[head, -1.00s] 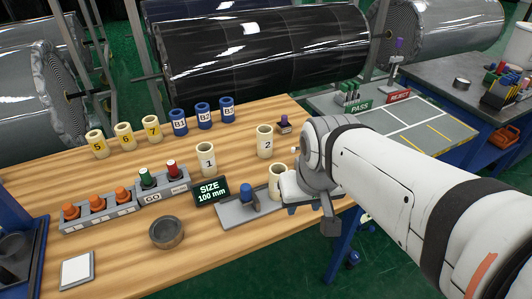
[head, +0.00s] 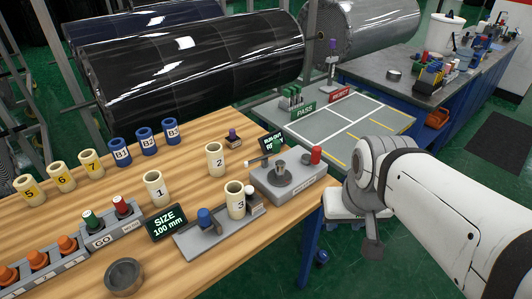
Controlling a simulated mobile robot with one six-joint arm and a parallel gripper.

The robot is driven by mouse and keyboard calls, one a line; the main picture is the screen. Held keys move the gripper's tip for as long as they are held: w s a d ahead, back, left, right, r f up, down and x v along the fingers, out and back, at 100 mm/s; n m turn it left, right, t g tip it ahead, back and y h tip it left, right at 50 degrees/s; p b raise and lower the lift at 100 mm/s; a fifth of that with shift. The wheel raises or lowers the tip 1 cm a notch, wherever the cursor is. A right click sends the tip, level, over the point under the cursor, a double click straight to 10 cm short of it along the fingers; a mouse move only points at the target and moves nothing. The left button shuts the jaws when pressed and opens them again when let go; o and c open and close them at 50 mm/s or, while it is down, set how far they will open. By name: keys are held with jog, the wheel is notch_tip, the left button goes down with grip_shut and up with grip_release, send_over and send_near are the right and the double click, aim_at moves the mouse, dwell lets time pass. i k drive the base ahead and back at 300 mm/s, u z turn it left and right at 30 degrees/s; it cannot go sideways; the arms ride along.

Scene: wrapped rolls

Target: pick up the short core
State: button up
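Cream core 1 (head: 155,189) and cream core 2 (head: 215,160) stand upright on the wooden bench (head: 120,219). Cream core 3 (head: 235,204) is upright at the grey size gauge (head: 199,242), between its blue knob and a pale post. Cream cores 5 (head: 29,189), 6 (head: 61,177) and 7 (head: 91,164) stand in a row at the back left. I cannot tell by eye which core is the short one. My gripper (head: 346,212) is beyond the bench's right edge, away from the cores. Its fingers are mostly hidden, and no held object shows.
Blue cores B1 (head: 120,152), B2 (head: 147,141) and B3 (head: 172,131) stand behind. A run-out tester (head: 287,180) sits at the bench's right end. A grey bowl (head: 124,277) is in front. A PASS/REJECT table (head: 345,122) stands to the right. A large black roll lies behind.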

aim_at(234, 191)
jog(key=z, duration=1.1)
jog(key=k, duration=1.25)
jog(key=u, duration=1.15)
jog(key=i, duration=1)
jog(key=u, duration=0.05)
